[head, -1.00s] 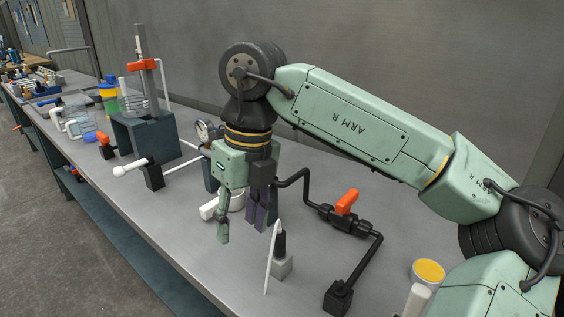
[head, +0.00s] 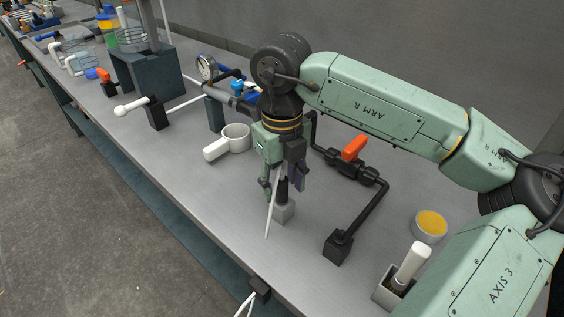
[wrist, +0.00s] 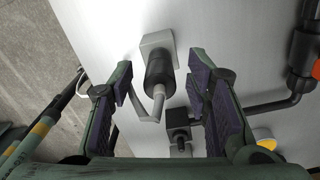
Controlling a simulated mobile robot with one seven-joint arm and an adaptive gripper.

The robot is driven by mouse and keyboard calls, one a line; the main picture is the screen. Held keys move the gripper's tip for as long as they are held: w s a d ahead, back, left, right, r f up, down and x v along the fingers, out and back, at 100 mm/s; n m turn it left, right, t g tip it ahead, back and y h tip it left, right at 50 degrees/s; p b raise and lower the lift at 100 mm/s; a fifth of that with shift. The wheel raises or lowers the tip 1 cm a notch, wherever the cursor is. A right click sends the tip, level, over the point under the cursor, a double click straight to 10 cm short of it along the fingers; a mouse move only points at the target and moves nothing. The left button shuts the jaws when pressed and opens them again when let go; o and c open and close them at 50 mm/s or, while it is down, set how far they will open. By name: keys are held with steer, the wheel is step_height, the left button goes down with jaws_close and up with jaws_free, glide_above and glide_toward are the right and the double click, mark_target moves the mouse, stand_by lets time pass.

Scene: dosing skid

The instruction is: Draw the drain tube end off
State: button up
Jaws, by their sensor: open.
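The white drain tube (head: 270,217) hangs beside a small grey block (head: 286,211) on the bench. In the wrist view its end (wrist: 158,93) sits at the tip of a black upright fitting (wrist: 160,67), which stands on the block (wrist: 157,40). My gripper (head: 282,188) points down over the fitting. In the wrist view my open gripper (wrist: 160,73) has one finger on each side of the fitting and tube end, with gaps on both sides. The head view partly hides the tube end behind my fingers.
Black piping with an orange-handled valve (head: 354,148) stands close on the right. A white cup (head: 236,137) and a pressure gauge (head: 206,67) are to the left. A yellow-topped jar (head: 430,226) and a brush holder (head: 394,288) are at right.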

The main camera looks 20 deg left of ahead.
steer(key=shift+f, duration=0.4)
steer(key=shift+c, duration=0.2)
jaws_close()
